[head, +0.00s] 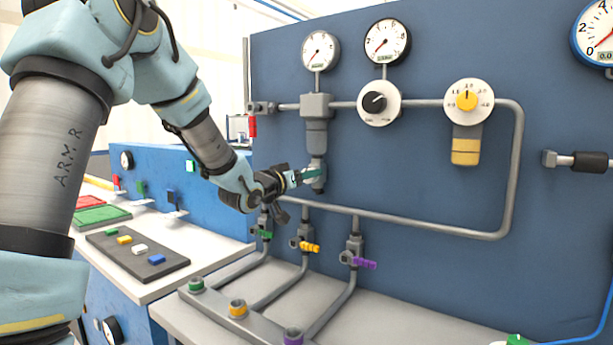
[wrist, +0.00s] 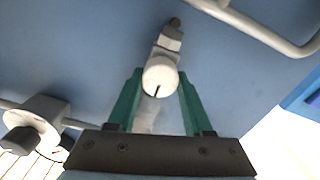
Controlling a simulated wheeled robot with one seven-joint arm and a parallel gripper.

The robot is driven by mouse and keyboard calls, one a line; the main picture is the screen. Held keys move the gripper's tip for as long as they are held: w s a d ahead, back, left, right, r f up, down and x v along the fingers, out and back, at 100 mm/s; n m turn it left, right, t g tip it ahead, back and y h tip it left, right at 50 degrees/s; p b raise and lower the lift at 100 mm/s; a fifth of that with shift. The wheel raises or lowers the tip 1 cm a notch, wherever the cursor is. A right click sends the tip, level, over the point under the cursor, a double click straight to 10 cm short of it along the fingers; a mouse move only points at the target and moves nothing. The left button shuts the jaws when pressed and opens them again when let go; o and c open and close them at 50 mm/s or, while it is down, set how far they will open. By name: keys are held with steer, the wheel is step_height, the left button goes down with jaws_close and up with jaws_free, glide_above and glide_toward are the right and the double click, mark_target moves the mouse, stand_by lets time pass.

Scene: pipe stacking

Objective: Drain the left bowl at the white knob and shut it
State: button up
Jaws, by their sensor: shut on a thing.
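The left bowl (head: 317,138) is a grey cylinder hanging under a grey block on the blue panel, below a round gauge (head: 320,50). The white knob (wrist: 160,76) sits at its lower end and shows a short dark mark in the wrist view. My gripper (head: 312,175) reaches in from the left at the bowl's bottom. In the wrist view its green fingers (wrist: 160,74) stand on both sides of the knob, shut on it. In the head view the fingers and gripper hide most of the knob.
Below my gripper are valves with green, yellow (head: 309,247) and purple (head: 363,263) handles. A grey pipe (head: 430,228) runs close under the gripper.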

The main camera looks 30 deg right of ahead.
jaws_close()
steer(key=shift+f+b, duration=0.1)
steer(key=shift+b, duration=0.2)
steer(key=m+b, duration=0.2)
steer(key=b, duration=0.1)
steer(key=shift+s+f+m, duration=0.1)
steer(key=shift+f+m, duration=0.1)
steer(key=shift+m, duration=0.1)
steer(key=m+b, duration=0.5)
steer(key=b, duration=0.2)
steer(key=shift+s+d, duration=0.1)
steer(key=m+b, duration=0.5)
steer(key=shift+m+b, duration=0.35)
steer(key=shift+m, duration=0.05)
steer(key=shift+m+b, duration=1.85)
steer(key=shift+m, duration=0.35)
steer(key=shift+r, duration=0.1)
